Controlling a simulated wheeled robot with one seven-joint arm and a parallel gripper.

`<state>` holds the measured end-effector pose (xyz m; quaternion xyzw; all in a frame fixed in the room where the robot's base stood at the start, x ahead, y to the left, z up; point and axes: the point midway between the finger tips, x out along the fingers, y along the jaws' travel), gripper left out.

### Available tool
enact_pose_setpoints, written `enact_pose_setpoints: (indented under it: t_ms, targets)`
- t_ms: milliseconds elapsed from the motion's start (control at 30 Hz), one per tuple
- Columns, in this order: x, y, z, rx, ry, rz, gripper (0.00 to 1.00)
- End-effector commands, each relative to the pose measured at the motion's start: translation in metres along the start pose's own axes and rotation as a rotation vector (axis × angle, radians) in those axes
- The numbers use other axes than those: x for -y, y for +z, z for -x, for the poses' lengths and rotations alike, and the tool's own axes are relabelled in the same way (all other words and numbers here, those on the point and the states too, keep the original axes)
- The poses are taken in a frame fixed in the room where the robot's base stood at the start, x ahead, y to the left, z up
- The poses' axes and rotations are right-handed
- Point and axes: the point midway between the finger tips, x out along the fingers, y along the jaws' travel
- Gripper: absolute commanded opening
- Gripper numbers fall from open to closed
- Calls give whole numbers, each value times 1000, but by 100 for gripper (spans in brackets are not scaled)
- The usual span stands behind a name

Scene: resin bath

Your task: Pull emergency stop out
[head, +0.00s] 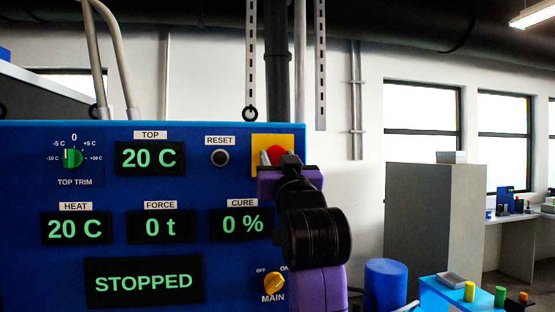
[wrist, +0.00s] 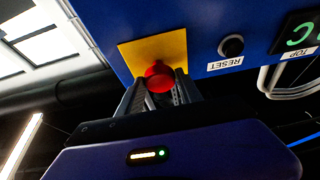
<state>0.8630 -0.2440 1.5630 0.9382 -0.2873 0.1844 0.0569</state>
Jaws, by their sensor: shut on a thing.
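The emergency stop is a red mushroom button (head: 276,154) on a yellow plate (head: 292,143) at the upper right of the blue control panel (head: 110,205). In the wrist view the red button (wrist: 159,76) sits between the two grey fingers of my gripper (wrist: 160,92), in front of the yellow plate (wrist: 135,54). My gripper (head: 272,157) is shut on the button. My wrist and arm hide the lower part of the button and plate in the head view. The display (head: 143,282) reads STOPPED.
A black RESET button (head: 220,158) is left of the stop. A yellow MAIN switch (head: 273,284) sits below, close to my arm. A TOP TRIM knob (head: 73,158) is at the upper left. A grey cabinet (head: 430,230) and a blue table with coloured cylinders stand to the right.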

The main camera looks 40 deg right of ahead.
Motion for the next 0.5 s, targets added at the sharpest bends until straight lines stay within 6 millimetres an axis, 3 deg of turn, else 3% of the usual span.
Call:
enact_pose_setpoints:
  t_ms: [167,200,267,500]
  targets:
    - [0,-2,2,-7,-1,-1,0]
    - [0,-2,2,-7,-1,-1,48]
    - [0,-2,2,-7,-1,-1,60]
    - [0,-2,1,-5,0,-1,63]
